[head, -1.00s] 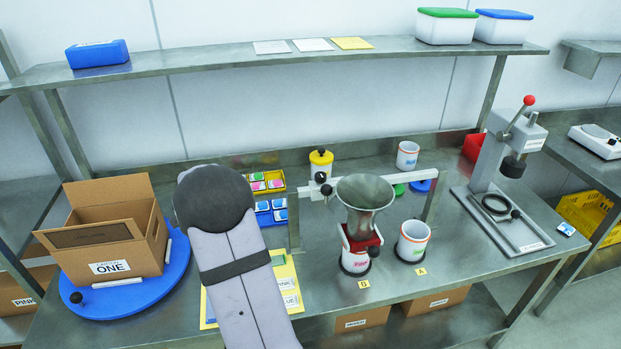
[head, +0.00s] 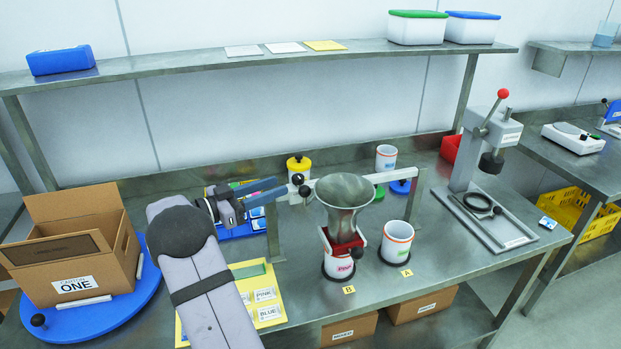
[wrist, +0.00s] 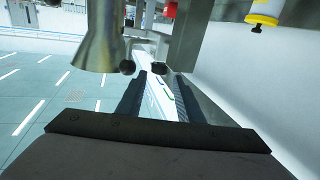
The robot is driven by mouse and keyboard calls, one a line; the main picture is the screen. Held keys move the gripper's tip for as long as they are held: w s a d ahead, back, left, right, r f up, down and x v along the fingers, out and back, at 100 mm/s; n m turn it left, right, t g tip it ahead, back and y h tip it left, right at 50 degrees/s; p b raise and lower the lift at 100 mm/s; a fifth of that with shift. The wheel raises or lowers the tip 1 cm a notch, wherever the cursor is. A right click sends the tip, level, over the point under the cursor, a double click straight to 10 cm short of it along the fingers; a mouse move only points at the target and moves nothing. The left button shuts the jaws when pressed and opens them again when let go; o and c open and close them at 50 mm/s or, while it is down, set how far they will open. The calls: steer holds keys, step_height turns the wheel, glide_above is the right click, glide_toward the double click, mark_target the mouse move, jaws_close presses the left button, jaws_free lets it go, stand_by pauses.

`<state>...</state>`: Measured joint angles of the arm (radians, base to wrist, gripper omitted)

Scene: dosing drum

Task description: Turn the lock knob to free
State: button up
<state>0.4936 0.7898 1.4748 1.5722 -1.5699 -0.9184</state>
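Two small black knobs, an upper one (head: 297,178) and a lower one (head: 305,191), sit at the left end of the dosing drum's metal frame (head: 412,200), beside the metal funnel (head: 344,190). I cannot tell which is the lock knob. My gripper (head: 280,188) is just left of them, its fingers pointing right at the knobs. In the wrist view my gripper (wrist: 160,80) is open and empty. One black knob (wrist: 159,68) shows between its fingertips, another (wrist: 127,67) by the left fingertip. I cannot tell if either is touched.
A yellow-capped jar (head: 299,168) stands behind the knobs. A carton (head: 75,250) rests on a blue turntable (head: 110,318) at left.

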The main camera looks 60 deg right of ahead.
mark_target(303, 177)
steer(key=shift+s+d+r, duration=0.1)
steer(key=shift+s+d, duration=0.25)
steer(key=shift+d, duration=0.1)
steer(key=p+x, duration=0.3)
steer(key=x, duration=0.8)
steer(key=c, duration=0.7)
